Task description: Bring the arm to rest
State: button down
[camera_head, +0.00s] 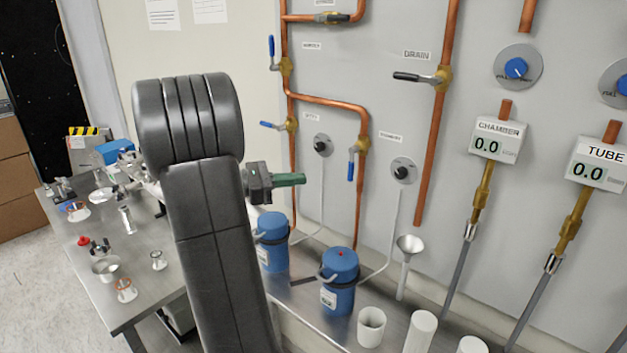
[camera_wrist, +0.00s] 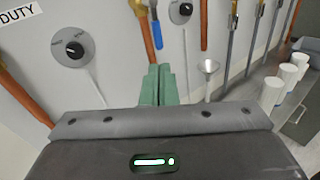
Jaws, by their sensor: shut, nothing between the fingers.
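My arm, dark grey, stands up in the middle of the head view. My gripper (camera_head: 290,180) extends to the right from behind it, with green fingers pointing toward the panel wall. In the wrist view my gripper (camera_wrist: 157,86) shows its two green fingers side by side and touching. It is shut with nothing in it. It is in the air above the bench, apart from the pipes and the blue vessels. Part of the bench and wall is hidden behind the arm.
Two blue vessels (camera_head: 340,280) stand on the metal bench below my gripper. Copper pipes (camera_head: 436,130) with valves and knobs run up the wall. White cups (camera_head: 371,327) stand at the front right. A steel table (camera_head: 88,262) with small fittings is at the left.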

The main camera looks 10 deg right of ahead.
jog(key=shift+s+a, duration=0.1)
jog(key=shift+a, duration=1.75)
